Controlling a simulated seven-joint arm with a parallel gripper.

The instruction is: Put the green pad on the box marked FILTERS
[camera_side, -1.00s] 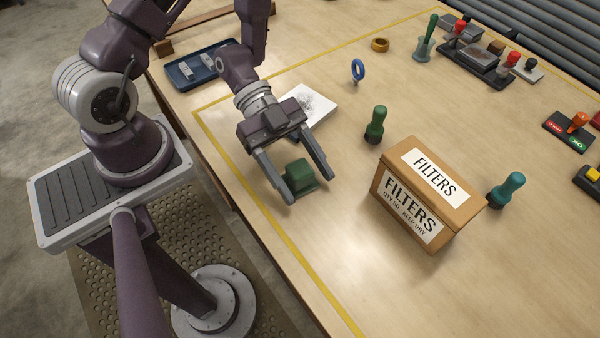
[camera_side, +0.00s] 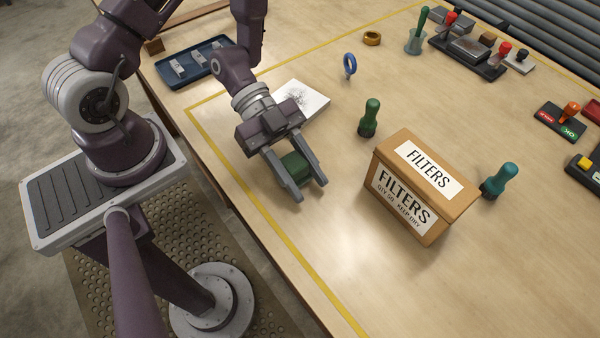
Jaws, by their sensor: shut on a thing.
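The green pad (camera_side: 294,166) is a small dark green block left of the box. My gripper (camera_side: 309,190) points down toward the table, its two fingers shut on the pad from both sides. The fingers hide part of the pad, and I cannot tell whether it touches the table. The FILTERS box (camera_side: 419,187) is brown cardboard with white labels on its top and front. It stands upright and closed on the table, right of my gripper and apart from it.
A dark green-handled stamp (camera_side: 370,118) stands just behind the box, and a teal one (camera_side: 499,181) stands to its right. A white sheet or block (camera_side: 312,100) lies behind my gripper. The table in front of the box is clear.

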